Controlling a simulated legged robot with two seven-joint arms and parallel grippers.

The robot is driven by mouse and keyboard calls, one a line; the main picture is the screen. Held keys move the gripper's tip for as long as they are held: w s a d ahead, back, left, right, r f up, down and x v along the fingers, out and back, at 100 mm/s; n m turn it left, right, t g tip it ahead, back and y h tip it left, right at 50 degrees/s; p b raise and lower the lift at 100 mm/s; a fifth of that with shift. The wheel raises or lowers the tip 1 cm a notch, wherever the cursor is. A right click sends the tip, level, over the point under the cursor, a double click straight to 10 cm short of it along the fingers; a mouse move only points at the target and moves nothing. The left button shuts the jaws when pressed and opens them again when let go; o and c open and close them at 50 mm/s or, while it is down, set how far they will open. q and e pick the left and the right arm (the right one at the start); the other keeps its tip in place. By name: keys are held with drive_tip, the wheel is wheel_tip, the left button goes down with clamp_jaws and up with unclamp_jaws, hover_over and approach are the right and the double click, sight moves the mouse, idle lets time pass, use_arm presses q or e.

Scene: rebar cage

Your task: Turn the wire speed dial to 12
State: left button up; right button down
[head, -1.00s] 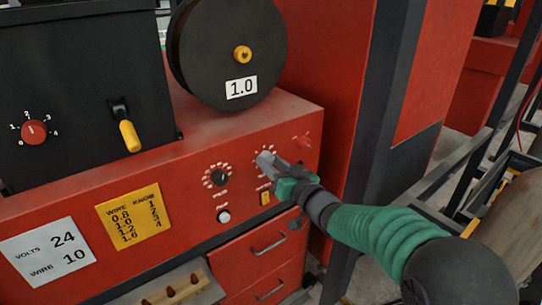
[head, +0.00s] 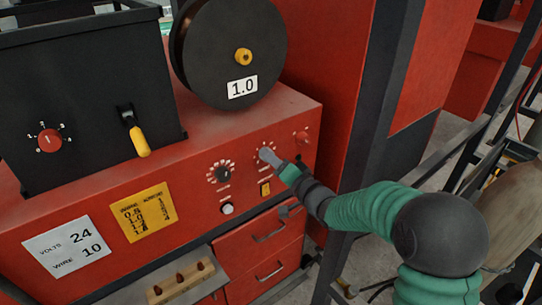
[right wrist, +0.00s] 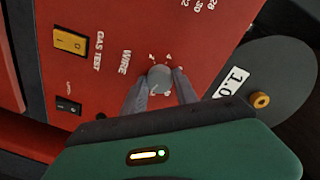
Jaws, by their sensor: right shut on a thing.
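The wire speed dial is a small grey knob (right wrist: 160,77) on the red front panel, beside the word WIRE in the right wrist view. A few scale numbers show above it; its exact setting is not readable. My right gripper (right wrist: 157,85) has its two grey fingers on either side of the knob and is shut on it. In the head view my right gripper (head: 267,155) reaches the panel from the right and covers most of the dial. A white card (head: 70,248) reads VOLTS 24, WIRE 10. My left gripper is not in view.
A black dial (head: 221,173) sits left of the wire dial, and a yellow switch (head: 265,188) lies below it. A spool marked 1.0 (head: 215,60) stands on top. Red drawers (head: 270,240) are below, and a dark post (head: 375,100) stands at the right.

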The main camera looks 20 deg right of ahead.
drive_tip(key=shift+f, duration=0.35)
drive_tip(key=c, duration=1.2)
unclamp_jaws()
drive_tip(key=shift+o, duration=1.2)
drive_tip(key=shift+r, duration=0.1)
drive_tip(key=shift+d, duration=0.15)
drive_tip(key=shift+r, duration=0.1)
drive_tip(key=shift+s, duration=0.1)
drive_tip(key=b+v, duration=0.3)
drive_tip(key=v, duration=1.3)
drive_tip(key=shift+s+d+b, duration=0.1)
drive_tip(key=shift+s+b, duration=0.2)
drive_tip(key=shift+b, duration=0.1)
